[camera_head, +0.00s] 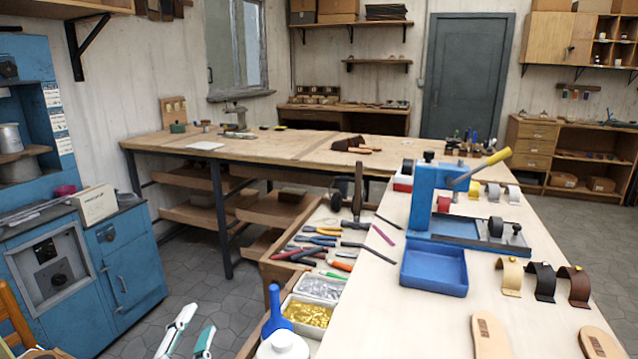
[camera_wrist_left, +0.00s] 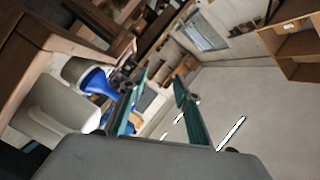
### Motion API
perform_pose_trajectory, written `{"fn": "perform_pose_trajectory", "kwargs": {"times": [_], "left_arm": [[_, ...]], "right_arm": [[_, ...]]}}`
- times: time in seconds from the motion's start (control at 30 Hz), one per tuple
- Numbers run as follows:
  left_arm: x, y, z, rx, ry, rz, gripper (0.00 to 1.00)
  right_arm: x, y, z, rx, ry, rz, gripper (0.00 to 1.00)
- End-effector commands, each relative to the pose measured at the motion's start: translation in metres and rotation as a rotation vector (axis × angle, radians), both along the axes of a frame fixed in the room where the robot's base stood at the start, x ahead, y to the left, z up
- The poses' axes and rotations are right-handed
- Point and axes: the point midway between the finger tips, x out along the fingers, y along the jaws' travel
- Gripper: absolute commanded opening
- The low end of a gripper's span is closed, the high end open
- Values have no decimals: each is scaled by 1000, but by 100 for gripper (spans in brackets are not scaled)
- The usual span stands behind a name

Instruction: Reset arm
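My left gripper (camera_head: 200,319) is low at the bottom edge of the head view, over the grey floor and left of the open drawer. Its two white and teal fingers are apart with nothing between them. In the left wrist view the fingers of the left gripper (camera_wrist_left: 159,78) also stand apart and empty, and the view is tilted. My right gripper and right arm are not in view.
The long workbench (camera_head: 395,325) holds a blue press (camera_head: 428,195), a blue tray (camera_head: 434,270) and straps. A blue cabinet (camera_head: 125,265) is at left. Floor between is free.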

Motion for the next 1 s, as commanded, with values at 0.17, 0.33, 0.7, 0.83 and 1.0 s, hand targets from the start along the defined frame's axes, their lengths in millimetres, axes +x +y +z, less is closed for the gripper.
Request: {"fn": "perform_pose_trajectory", "kwargs": {"times": [0.17,0.33,0.7,0.83,1.0], "left_arm": [[-50,57,-100,-66,296,158,32],[-102,94,-160,-96,495,275,32],[-190,140,-223,-112,754,437,32],[-203,140,-238,-133,794,448,32],[-192,116,-258,-214,770,381,32]], "right_arm": [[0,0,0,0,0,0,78],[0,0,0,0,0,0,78],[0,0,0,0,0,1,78],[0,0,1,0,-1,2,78],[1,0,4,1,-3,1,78]]}}
